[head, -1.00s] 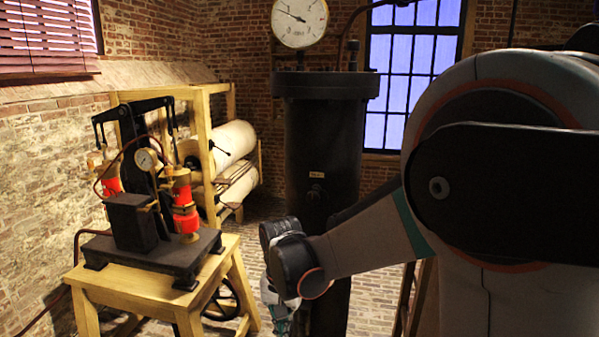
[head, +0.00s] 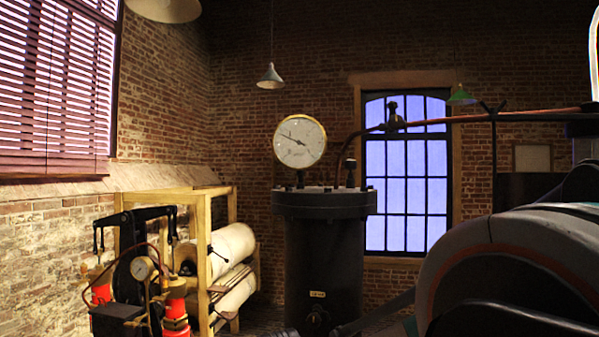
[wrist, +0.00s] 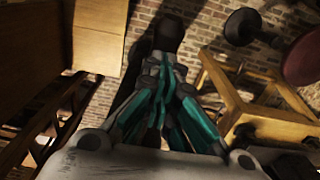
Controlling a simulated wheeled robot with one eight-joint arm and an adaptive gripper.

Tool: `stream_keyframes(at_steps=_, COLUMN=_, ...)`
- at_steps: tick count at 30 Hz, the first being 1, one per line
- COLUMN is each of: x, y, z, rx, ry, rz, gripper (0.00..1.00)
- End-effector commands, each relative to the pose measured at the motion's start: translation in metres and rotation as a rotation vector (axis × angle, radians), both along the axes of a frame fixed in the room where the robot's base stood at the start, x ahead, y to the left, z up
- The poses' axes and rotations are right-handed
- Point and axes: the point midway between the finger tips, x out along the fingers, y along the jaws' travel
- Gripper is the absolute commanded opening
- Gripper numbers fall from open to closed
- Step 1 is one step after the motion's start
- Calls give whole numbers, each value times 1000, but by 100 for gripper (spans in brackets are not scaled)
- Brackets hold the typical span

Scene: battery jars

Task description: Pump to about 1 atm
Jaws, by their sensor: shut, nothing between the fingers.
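A large round gauge (head: 300,141) with a brass rim and white face stands on top of a dark cylindrical vessel (head: 323,255). Its needle points to the upper left; the figures are too small to read. A pump (head: 133,270) with a black lever, red cylinders and a small gauge (head: 143,268) stands at the lower left. In the wrist view my gripper (wrist: 172,68) has its teal-sided fingers together and holds nothing. It hangs over the brick floor, apart from the pump. My gripper is outside the head view.
A wooden rack (head: 203,215) with pale rolls stands behind the pump. A reddish pipe (head: 440,122) runs right from the vessel's top. In the wrist view a wooden stand (wrist: 225,92) is at right and wooden furniture (wrist: 98,50) at left.

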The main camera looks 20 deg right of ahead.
Motion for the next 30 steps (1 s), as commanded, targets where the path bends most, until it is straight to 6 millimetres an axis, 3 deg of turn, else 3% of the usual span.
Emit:
stream_keyframes(at_steps=1, x=0, y=0, z=-14, rx=0, ry=0, rz=0, gripper=0)
stream_keyframes(at_steps=23, x=0, y=0, z=-120, rx=-1, ry=-1, rz=0, gripper=0)
stream_keyframes(at_steps=26, x=0, y=0, z=-115, rx=0, ry=0, rz=0, gripper=0)
stream_keyframes(at_steps=30, x=0, y=0, z=-91, rx=0, ry=0, rz=0, gripper=0)
